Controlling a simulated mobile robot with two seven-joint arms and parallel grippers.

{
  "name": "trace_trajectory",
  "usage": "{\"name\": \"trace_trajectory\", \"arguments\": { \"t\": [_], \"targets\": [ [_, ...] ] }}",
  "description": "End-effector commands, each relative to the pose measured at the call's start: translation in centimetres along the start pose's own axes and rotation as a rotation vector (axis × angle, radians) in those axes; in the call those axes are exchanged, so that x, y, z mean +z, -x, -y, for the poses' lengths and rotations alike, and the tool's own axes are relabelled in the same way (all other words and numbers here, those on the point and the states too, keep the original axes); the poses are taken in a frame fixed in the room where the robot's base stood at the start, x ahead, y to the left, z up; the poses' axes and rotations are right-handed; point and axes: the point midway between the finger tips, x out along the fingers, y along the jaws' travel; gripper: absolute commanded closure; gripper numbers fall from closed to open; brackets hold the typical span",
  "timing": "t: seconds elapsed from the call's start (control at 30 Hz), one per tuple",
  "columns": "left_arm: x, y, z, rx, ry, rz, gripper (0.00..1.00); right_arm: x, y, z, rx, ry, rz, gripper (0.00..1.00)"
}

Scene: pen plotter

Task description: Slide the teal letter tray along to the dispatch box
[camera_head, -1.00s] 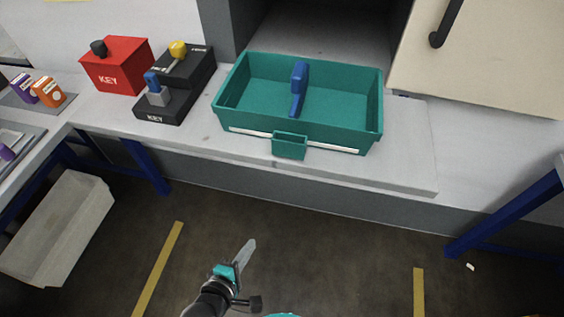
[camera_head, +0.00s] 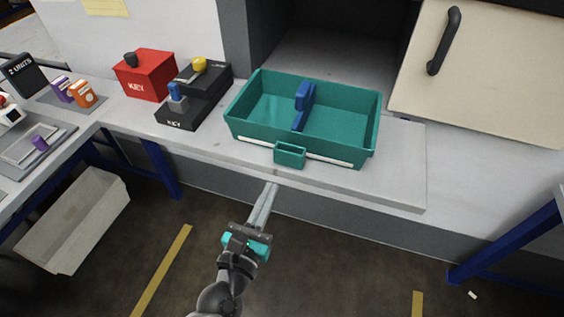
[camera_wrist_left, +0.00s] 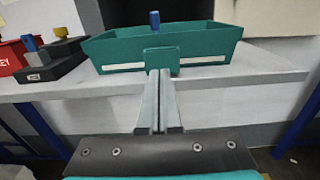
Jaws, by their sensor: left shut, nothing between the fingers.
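The teal letter tray (camera_head: 340,150) sits on the grey counter, with a blue upright piece (camera_head: 303,104) inside it and a small teal pocket (camera_head: 290,155) on its front wall. A white strip runs along that wall. My left gripper (camera_head: 270,188) is shut and empty, just in front of the counter's front edge and below the pocket. In the left wrist view the shut fingers (camera_wrist_left: 158,76) point at the pocket of the tray (camera_wrist_left: 206,48); whether they touch it I cannot tell. My right gripper is not in view. I cannot identify the dispatch box.
Left of the tray stand a red KEY box (camera_head: 146,76) and a black KEY block (camera_head: 195,98). An open recess (camera_head: 335,55) lies behind the tray, beside a cream door (camera_head: 490,75). The counter (camera_head: 400,185) right of the tray is bare. A pale bin (camera_head: 75,220) stands on the floor.

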Motion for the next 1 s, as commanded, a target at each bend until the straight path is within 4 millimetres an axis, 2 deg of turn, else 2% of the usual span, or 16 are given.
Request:
{"name": "trace_trajectory", "arguments": {
  "t": [0.03,0.2,0.4,0.6,1.0],
  "targets": [
    [0.1,-1.1,0.0,0.003,0.0,0.003,1.0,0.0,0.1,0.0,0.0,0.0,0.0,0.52],
    [0.1,-4.4,0.0,0.001,-0.001,0.002,1.0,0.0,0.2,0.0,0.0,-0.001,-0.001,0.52],
    [0.0,-7.1,0.1,-0.001,-0.001,0.0,1.0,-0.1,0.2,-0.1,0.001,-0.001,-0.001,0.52],
    [0.0,-8.3,0.1,-0.001,-0.003,-0.001,1.0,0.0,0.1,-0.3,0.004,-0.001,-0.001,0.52],
    [-0.1,-8.6,0.0,-0.001,-0.003,-0.001,1.0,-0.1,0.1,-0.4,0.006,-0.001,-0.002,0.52]
  ]
}}
